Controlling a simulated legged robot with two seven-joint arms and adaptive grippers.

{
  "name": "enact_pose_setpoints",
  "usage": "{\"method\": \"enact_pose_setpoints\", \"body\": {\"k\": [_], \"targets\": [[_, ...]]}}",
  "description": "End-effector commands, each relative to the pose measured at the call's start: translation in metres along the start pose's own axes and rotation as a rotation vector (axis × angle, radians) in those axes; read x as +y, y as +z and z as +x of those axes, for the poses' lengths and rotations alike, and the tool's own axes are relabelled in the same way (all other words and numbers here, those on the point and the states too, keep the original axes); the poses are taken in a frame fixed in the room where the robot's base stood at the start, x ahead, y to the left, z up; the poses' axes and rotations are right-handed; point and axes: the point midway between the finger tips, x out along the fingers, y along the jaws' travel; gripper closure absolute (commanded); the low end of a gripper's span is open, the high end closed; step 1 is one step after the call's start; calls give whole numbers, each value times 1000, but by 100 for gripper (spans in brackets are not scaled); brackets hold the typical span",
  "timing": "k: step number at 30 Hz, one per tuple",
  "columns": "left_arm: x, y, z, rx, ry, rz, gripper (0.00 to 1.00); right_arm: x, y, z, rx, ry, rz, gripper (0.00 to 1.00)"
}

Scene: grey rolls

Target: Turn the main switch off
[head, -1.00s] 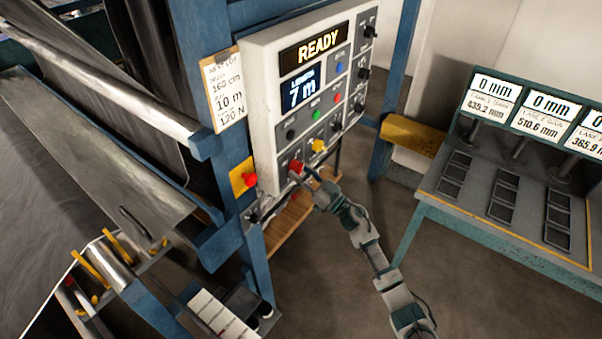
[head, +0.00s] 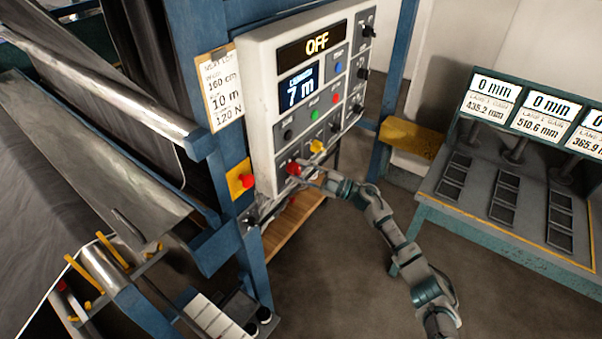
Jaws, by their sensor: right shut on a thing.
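The control panel (head: 264,150) is a pale box on a blue frame, and its top display (head: 312,45) reads "OFF". The red main switch knob (head: 293,168) sits at the panel's lower left, partly covered by my gripper. My right gripper (head: 301,175) reaches it from the lower right and is shut on the knob. The fingertips are small, and the knob's exact angle is hard to read. My left gripper is not in view.
A yellow knob (head: 317,146) is just above right of my gripper. A red emergency button on a yellow plate (head: 246,181) is on the frame to the left. A measuring bench (head: 500,215) stands at right. Open floor (head: 345,270) lies between.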

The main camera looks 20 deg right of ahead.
Motion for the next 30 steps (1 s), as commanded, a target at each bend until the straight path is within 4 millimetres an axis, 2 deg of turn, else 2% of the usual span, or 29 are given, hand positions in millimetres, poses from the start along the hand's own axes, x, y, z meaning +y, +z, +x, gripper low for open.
{"method": "enact_pose_setpoints", "body": {"k": [15, 30], "targets": [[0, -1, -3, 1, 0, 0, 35, 8, -2, 1, -2, -172, -425, 96], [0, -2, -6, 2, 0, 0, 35, 5, -2, 2, -1, -256, -614, 96]]}}
